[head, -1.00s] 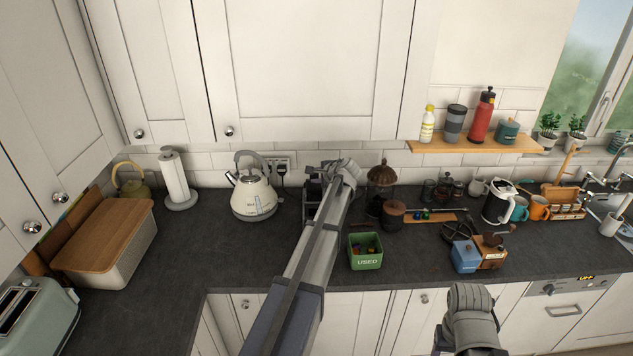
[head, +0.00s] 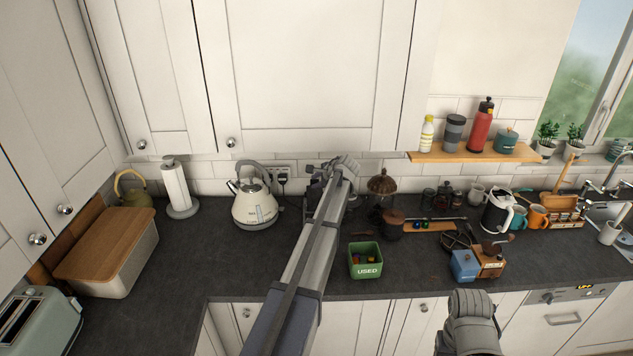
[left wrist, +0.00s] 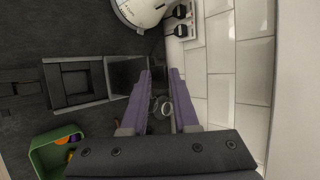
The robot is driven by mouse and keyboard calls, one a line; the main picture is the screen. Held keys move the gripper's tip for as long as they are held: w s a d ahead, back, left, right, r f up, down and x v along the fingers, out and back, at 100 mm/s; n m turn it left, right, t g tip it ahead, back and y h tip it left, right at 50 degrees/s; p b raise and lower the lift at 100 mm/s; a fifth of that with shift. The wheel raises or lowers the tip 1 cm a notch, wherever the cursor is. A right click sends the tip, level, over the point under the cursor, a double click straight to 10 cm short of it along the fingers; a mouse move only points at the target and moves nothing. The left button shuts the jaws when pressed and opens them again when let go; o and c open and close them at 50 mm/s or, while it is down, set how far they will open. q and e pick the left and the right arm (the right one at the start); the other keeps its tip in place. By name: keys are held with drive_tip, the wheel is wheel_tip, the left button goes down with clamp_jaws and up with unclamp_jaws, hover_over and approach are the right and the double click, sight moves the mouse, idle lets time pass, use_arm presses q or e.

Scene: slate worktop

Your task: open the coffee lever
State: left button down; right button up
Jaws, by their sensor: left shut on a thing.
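The coffee machine (left wrist: 80,85) is a dark and grey body on the worktop in the left wrist view. In the head view it is mostly hidden behind my left forearm. My left gripper (left wrist: 160,72) reaches over its wall-side part, close to the tiles. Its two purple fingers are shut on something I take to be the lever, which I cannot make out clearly. A small metal ring (left wrist: 164,106) shows between the fingers. In the head view the left gripper (head: 322,168) is small and partly covered by its wrist. My right wrist (head: 470,310) is low in front of the worktop; its fingers are not clear.
A cream kettle (head: 255,208) stands left of the machine. A green box marked USED (head: 365,270) is in front to the right. A coffee grinder (head: 490,263) and mugs stand farther right. The worktop left of the kettle's front is clear. Cupboards (head: 310,75) hang above.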

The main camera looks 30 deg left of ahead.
use_arm(q)
drive_tip(key=c, duration=1)
unclamp_jaws()
drive_tip(key=shift+f, duration=0.15)
drive_tip(key=shift+w, duration=0.1)
drive_tip(key=p+v, duration=0.5)
drive_tip(key=v, duration=0.3)
drive_tip(key=shift+a, duration=0.1)
drive_tip(key=shift+f, duration=0.1)
